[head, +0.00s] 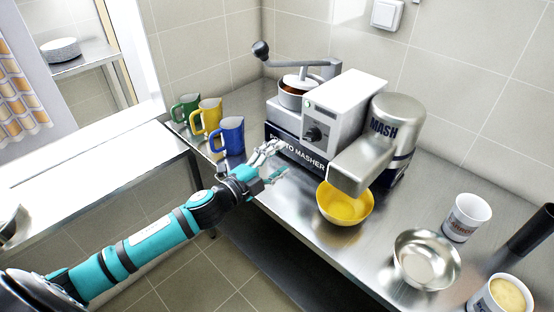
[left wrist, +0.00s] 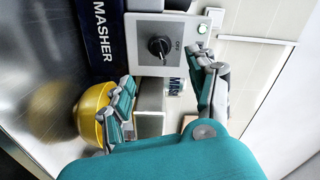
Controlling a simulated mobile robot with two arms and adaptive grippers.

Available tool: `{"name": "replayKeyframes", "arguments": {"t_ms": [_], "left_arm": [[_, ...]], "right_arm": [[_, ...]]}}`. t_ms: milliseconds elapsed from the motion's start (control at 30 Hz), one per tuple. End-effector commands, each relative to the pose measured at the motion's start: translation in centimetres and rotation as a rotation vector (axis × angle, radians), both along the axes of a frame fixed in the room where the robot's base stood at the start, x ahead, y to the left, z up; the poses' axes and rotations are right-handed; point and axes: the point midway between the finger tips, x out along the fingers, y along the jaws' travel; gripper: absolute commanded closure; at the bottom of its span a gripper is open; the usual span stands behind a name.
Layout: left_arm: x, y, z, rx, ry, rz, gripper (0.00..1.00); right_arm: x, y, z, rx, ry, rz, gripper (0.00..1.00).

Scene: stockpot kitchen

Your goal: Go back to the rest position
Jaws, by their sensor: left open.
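My left gripper (head: 270,164) is open and empty in the head view, at the front of the potato masher machine (head: 345,100), close to its dark label panel. In the left wrist view its fingers (left wrist: 165,95) stand apart, with the machine's black knob (left wrist: 158,46) showing between them. Whether the fingertips touch the machine I cannot tell. My left arm reaches in from the lower left over the floor. My right gripper is not in view.
A yellow bowl (head: 345,204) sits under the masher's spout. A blue mug (head: 230,136), a yellow mug (head: 207,117) and a green mug (head: 186,108) stand left of the machine. A steel bowl (head: 426,258) and white containers (head: 467,217) stand on the counter at right.

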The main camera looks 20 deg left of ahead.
Motion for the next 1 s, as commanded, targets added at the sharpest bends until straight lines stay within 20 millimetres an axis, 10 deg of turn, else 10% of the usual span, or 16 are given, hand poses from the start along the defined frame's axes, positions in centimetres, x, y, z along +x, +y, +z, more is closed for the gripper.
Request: {"name": "replayKeyframes", "arguments": {"t_ms": [467,700,1000], "left_arm": [[-2.0,-0.3,-2.8,-0.154,0.140,0.141,0.41],[-12.0,-0.3,-11.3,-0.503,0.625,0.530,0.41],[-23.4,-1.8,-16.0,-0.674,1.048,0.795,0.41]], "right_arm": [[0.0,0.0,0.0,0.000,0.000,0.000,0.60],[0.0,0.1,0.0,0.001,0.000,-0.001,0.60],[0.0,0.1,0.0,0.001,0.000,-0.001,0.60]]}}
